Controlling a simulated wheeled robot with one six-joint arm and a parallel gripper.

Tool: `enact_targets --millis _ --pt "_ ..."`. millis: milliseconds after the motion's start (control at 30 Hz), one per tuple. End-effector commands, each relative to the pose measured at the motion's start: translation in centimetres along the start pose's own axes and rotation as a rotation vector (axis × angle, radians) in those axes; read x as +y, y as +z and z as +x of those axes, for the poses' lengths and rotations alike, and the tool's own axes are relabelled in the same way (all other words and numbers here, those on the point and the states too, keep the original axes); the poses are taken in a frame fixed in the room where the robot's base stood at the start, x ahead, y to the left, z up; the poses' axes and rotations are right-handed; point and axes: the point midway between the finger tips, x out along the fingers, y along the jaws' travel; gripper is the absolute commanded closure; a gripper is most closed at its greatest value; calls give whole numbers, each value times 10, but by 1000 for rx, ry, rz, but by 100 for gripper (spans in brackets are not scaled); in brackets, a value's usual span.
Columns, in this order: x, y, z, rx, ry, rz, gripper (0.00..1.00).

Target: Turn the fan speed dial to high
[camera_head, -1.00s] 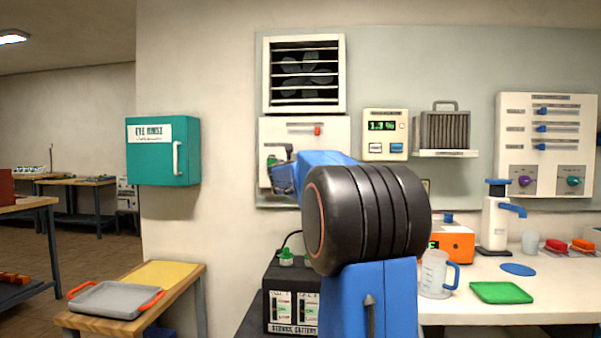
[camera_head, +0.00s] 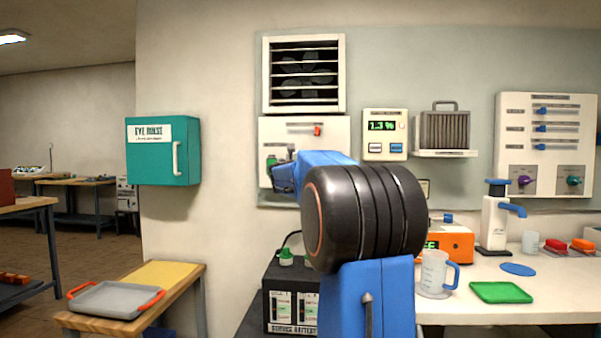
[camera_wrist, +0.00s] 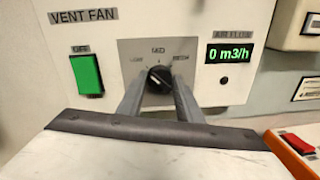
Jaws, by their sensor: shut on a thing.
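The fan speed dial (camera_wrist: 159,79) is a small black knob on a grey plate in the wrist view, marked LOW at left, MED at top and HIGH at right. Its pale pointer mark is too small to read surely. My gripper (camera_wrist: 158,84) has one grey finger on each side of the dial and is shut on it. The dial sits on the white vent fan panel (camera_wrist: 115,15), which also shows in the head view (camera_head: 270,128). There my blue and black arm hides the dial and fingertips.
A green switch (camera_wrist: 87,74) reads OFF, left of the dial. The air flow display (camera_wrist: 230,54) reads 0 m3/h. The louvred fan (camera_head: 304,74) is above the panel. A battery box (camera_head: 290,295) and a bench (camera_head: 450,308) stand below.

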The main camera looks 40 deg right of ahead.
Motion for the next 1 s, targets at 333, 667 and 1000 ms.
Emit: enact_targets --millis 333,667,1000 --pt "0 1 0 19 -1 260 90" --pt "0 2 0 40 -4 575 90" --pt "-1 2 0 62 -7 898 90"
